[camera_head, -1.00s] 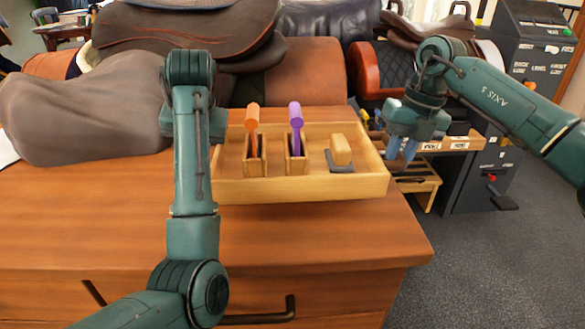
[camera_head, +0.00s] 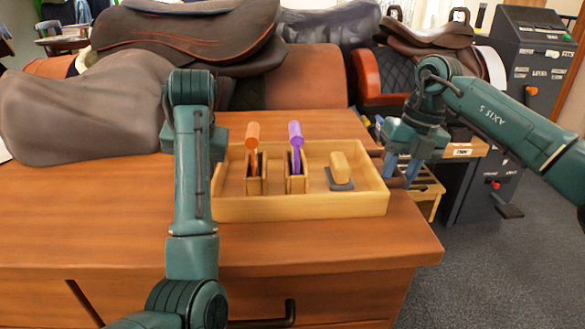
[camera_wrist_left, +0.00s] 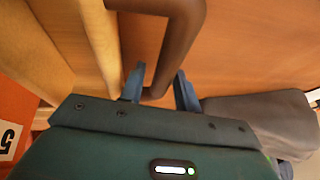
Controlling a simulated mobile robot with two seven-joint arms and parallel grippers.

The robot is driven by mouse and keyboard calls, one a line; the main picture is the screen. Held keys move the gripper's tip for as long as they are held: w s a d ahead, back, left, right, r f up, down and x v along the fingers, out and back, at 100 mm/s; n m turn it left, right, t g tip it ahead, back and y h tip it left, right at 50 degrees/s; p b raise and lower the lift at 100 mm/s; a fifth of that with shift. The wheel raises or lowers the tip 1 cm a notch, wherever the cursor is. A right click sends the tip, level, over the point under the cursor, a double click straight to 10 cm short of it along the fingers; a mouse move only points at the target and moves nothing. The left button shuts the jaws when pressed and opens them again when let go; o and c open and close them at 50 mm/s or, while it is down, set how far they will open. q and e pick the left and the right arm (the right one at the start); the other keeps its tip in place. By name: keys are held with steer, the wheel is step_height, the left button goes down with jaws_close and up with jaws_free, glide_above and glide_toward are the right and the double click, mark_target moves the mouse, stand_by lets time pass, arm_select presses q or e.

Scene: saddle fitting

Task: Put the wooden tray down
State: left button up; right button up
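The wooden tray (camera_head: 300,207) appears to rest level on the brown wooden chest top, close to its front right. It holds an orange-handled tool (camera_head: 253,135) and a purple-handled tool (camera_head: 295,135) in wooden holders, and a wooden block on a dark base (camera_head: 340,170). My right gripper (camera_head: 401,172) is at the tray's right-end dark handle, its fingers apart around it. In the left wrist view my left gripper (camera_wrist_left: 160,80) has its fingers spread, with the dark handle (camera_wrist_left: 187,30) between them. In the head view my left arm hides that end.
The chest top (camera_head: 100,220) is clear to the left and in front of the tray. A large grey-brown form (camera_head: 85,110) lies at the left. Saddles (camera_head: 190,35) stand behind. A dark cabinet (camera_head: 535,80) stands at the right beyond the chest's edge.

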arm_select(q)
steer(key=shift+o, duration=0.7)
arm_select(e)
steer(key=shift+o, duration=0.6)
arm_select(q)
step_height(320, 180, up, 32)
steer(key=p, duration=3.2)
arm_select(e)
step_height(320, 180, up, 43)
steer(key=d, duration=0.2)
steer(key=shift+w, duration=0.15)
arm_select(q)
steer(key=shift+f, duration=0.1)
arm_select(e)
steer(key=shift+d+f, duration=0.1)
